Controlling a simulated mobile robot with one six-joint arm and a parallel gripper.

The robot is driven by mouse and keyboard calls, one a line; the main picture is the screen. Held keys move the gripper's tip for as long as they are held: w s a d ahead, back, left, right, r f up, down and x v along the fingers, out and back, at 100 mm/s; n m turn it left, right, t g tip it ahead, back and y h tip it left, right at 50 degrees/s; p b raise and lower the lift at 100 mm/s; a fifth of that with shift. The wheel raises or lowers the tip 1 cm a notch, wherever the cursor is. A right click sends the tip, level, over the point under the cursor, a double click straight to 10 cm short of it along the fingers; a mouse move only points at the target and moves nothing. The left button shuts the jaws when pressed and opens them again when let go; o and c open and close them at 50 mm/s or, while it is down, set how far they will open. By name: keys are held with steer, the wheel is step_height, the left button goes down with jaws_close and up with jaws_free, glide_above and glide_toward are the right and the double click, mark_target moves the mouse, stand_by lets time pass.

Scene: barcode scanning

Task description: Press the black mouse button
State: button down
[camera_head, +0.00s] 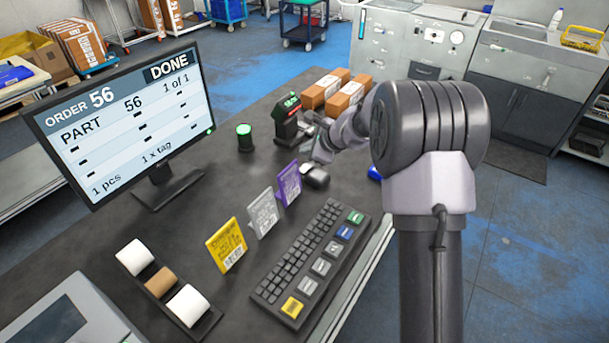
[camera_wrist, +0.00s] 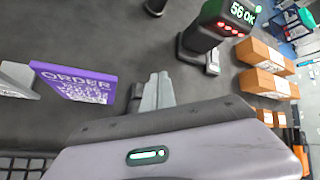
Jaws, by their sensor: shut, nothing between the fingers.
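The black mouse (camera_head: 316,177) lies on the dark desk, right of the purple card, in the head view. My gripper (camera_head: 322,152) is above and just behind it, pointing down. In the wrist view my gripper's fingertips (camera_wrist: 158,82) are together with nothing between them. A small dark part of what looks like the mouse (camera_wrist: 134,97) shows left of the fingers; the rest is hidden by the gripper. I cannot tell whether the fingertips touch the mouse.
A purple card (camera_head: 289,184) stands left of the mouse; the keyboard (camera_head: 313,262) is in front. The scanner (camera_head: 289,118), showing "56 OK" in the wrist view, and brown boxes (camera_head: 327,88) stand behind. The monitor (camera_head: 128,118) reads "DONE". A green-topped button (camera_head: 244,137) stands nearby.

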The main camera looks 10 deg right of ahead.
mark_target(307, 170)
steer(key=shift+f+b, duration=1.25)
steer(key=shift+f, duration=0.5)
stand_by(0.5)
steer(key=shift+f+b, duration=0.45)
steer(key=shift+b, duration=0.05)
steer(key=shift+f+b, duration=0.4)
steer(key=shift+b, duration=0.05)
stand_by(0.4)
steer(key=shift+r, duration=0.1)
steer(key=shift+r+p, duration=0.75)
step_height(307, 170, up, 5)
steer(key=p, duration=0.4)
steer(key=shift+r, duration=0.1)
